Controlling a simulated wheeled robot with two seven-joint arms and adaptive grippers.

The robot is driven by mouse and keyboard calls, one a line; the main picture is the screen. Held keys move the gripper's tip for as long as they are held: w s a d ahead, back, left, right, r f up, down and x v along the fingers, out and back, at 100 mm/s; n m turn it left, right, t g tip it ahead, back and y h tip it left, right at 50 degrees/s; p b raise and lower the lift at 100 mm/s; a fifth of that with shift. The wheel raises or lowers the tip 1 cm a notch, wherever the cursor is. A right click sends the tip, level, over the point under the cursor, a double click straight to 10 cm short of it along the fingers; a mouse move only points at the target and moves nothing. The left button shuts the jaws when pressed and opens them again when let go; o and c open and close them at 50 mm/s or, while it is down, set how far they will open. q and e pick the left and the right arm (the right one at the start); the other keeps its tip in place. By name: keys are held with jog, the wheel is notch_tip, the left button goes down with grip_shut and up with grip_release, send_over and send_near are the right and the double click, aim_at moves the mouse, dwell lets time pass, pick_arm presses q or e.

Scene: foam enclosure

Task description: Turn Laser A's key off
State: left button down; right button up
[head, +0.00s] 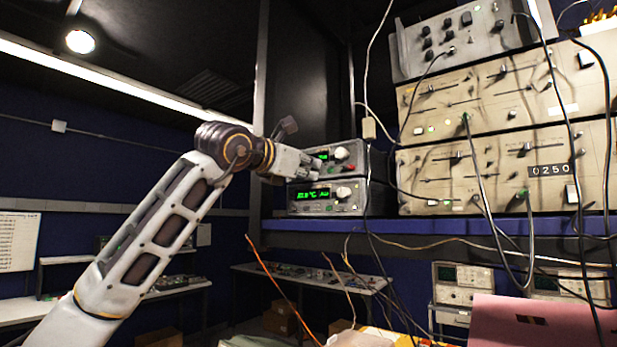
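Two small grey instrument units with green lit displays are stacked on the blue-edged shelf (430,226). The upper unit (357,155) has a white knob and a red spot on its front; its left part is hidden behind my gripper. The lower unit (342,209) shows a green readout, a white knob and small buttons. I cannot read which one is Laser A, and no key is clear. My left gripper (309,165) is at the left front of the upper unit; I cannot tell whether it touches or how its fingers stand. My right gripper is not in view.
Large beige instrument racks (500,167) with several hanging cables stand right of the units. Below are a bench (310,277) and a pink panel (545,320). The space left of the units is open.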

pick_arm(q)
jog(key=n+b, duration=0.1)
jog(key=n, duration=0.1)
jog(key=shift+f+n, duration=0.15)
jog(key=shift+n, duration=0.15)
jog(key=shift+n+b, duration=0.4)
jog(key=shift+n, duration=0.2)
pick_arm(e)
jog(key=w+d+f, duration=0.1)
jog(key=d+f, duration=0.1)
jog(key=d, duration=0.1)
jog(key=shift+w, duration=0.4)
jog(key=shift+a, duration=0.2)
